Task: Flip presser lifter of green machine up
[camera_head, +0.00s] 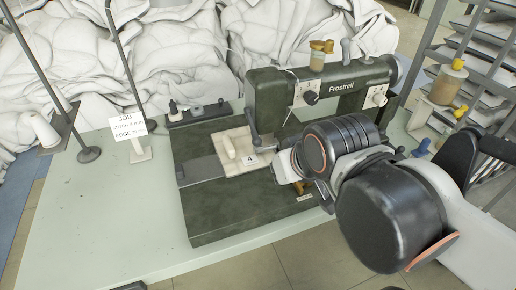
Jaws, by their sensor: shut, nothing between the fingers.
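The green sewing machine (318,88), marked "Frostrell", stands on its dark green base (230,217). A small grey lever (251,124) hangs down at the left end of its head, seemingly the presser lifter. A cream cloth piece (232,150) with a number 4 tag lies on the bed below the head. My gripper (279,164) is at the front of the machine, low and to the right of the cloth, apart from the lever. It appears shut and empty. My dark wrist and arm links hide most of it and the machine's lower right part.
The pale green table (92,235) is clear at the front left. A job sign (128,126) and thread stands (88,154) stand at the left. White duvet heaps (165,55) fill the back.

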